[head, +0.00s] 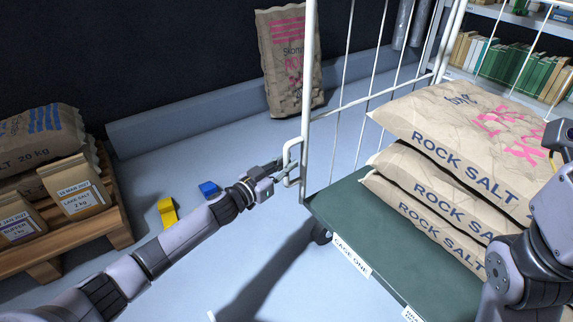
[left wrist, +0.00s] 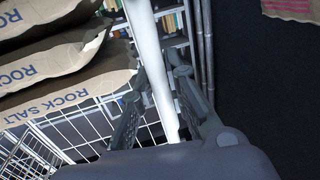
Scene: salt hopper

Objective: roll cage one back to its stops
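Cage one (head: 340,250) is a roll cage with white bars and a green deck labelled "CAGE ONE". It carries stacked rock salt sacks (head: 455,125). My left gripper (head: 275,172) is at the white handle (head: 291,160) on the cage's left upright. In the left wrist view its two fingers (left wrist: 155,95) stand apart, one on each side of a white tube (left wrist: 148,45); no firm grip shows. My right arm is at the right edge of the head view, over the cage's near side; its fingers are out of view. I cannot identify the stops for certain.
A pallet (head: 115,215) with sacks is at the left. A grey kerb (head: 190,118) runs along the dark wall, with a sack (head: 290,60) standing there. Shelves (head: 515,60) are behind the cage.

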